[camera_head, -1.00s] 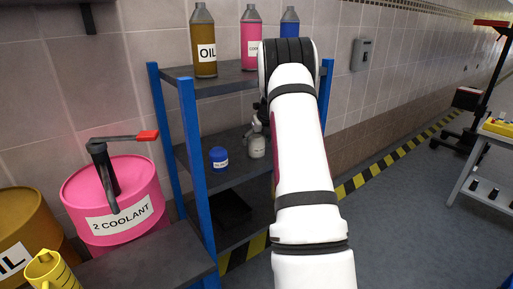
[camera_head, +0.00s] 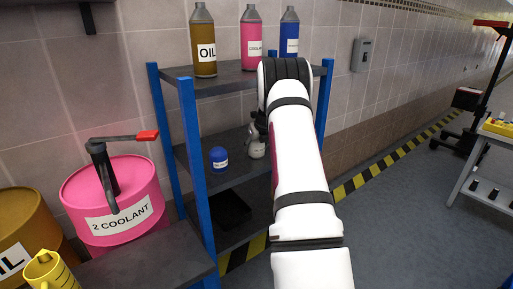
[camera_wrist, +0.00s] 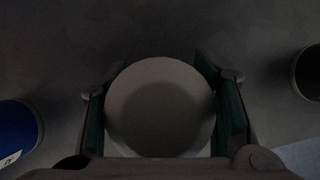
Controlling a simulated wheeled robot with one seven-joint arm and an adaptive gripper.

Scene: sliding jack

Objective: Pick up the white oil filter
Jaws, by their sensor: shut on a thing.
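The white oil filter (camera_head: 257,151) is on the middle shelf of the blue-posted rack, partly hidden by my gripper and arm. In the wrist view the white filter (camera_wrist: 160,108) shows its round pale top between the two fingers. My gripper (camera_wrist: 157,68) is shut on it, with one finger against each side. In the head view my gripper (camera_head: 254,133) is a small dark shape behind my arm. I cannot tell whether the filter is clear of the shelf.
A blue filter (camera_head: 218,159) stands to the left on the same shelf; it also shows in the wrist view (camera_wrist: 18,133). A dark round thing (camera_wrist: 309,72) is at the wrist view's right edge. The upper shelf (camera_head: 228,82) holds oil (camera_head: 204,42), pink (camera_head: 251,35) and blue (camera_head: 289,35) bottles.

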